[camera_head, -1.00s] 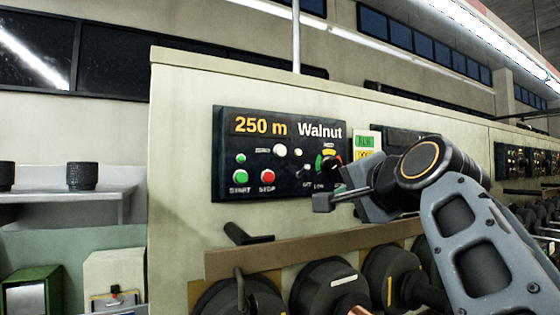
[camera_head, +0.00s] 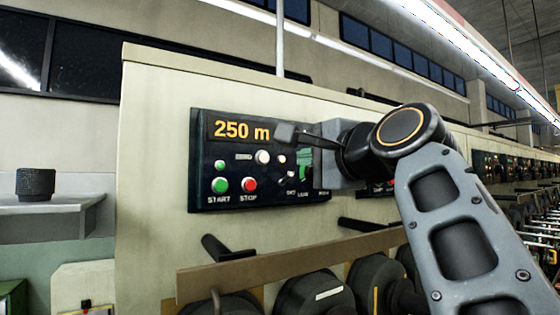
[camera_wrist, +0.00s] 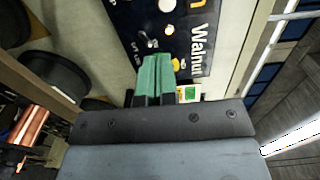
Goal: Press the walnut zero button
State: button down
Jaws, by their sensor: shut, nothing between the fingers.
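The dark Walnut control panel (camera_head: 200,190) is on the cream wall, its display reading 250 m. The white zero button (camera_head: 262,157) is below the display, in plain sight, with a small label to its left. In the wrist view a white round button (camera_wrist: 166,6), likely the same one, is at the top edge, beyond the fingertips. My gripper (camera_head: 285,133) is shut and empty, its tip just right of and above the zero button in the picture. It hides the Walnut name there; the wrist view shows the name and the gripper (camera_wrist: 154,62). The gap to the panel cannot be told.
The green start button (camera_head: 220,185) and red stop button (camera_head: 249,185) are lower on the panel. A small white round part (camera_head: 282,159) is right of zero. A wooden rail (camera_head: 290,258) with spools below runs under the panel. A shelf (camera_head: 50,220) is at left.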

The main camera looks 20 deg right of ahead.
aim_at(266, 162)
jog(key=w+a+p, duration=0.1)
jog(key=w, duration=0.3)
jog(key=w+p, duration=0.2)
jog(key=w, duration=0.3)
jog(key=w+a+p, duration=0.1)
jog(key=w, duration=0.3)
jog(key=shift+w+a, duration=0.2)
jog(key=shift+a, duration=0.15)
